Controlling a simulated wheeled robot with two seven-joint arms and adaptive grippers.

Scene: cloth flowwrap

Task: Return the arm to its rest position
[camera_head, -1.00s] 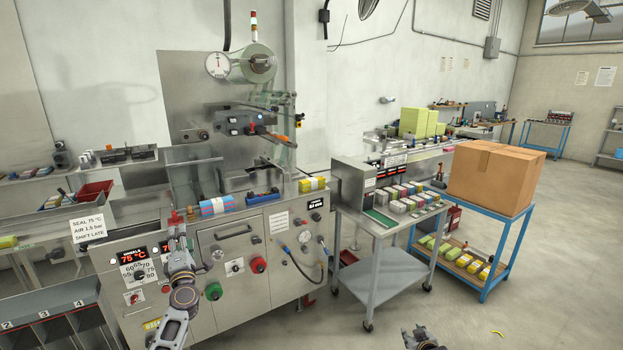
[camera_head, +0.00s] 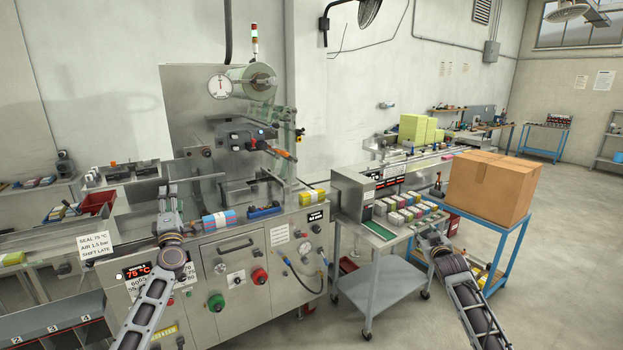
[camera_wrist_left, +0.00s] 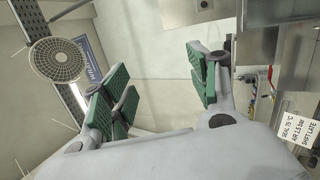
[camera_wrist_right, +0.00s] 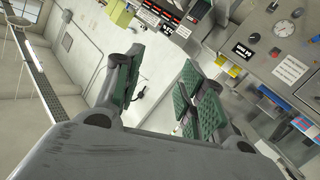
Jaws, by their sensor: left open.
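My left gripper (camera_head: 168,192) is raised in front of the left part of the wrapping machine (camera_head: 235,240), fingers pointing up. In the left wrist view its green-padded fingers (camera_wrist_left: 160,85) stand apart with nothing between them. My right gripper (camera_head: 428,236) is raised in front of the carton cart, near the small steel table. In the right wrist view its green-padded fingers (camera_wrist_right: 160,90) are also apart and empty. In the head view the fingers of both grippers are small and hard to make out.
A pink-and-blue wrapped pack (camera_head: 219,218) and a yellow pack (camera_head: 311,196) lie on the machine. The small steel table (camera_head: 375,229) holds several packs. A cardboard box (camera_head: 490,188) sits on a blue cart (camera_head: 516,240). The floor at right is open.

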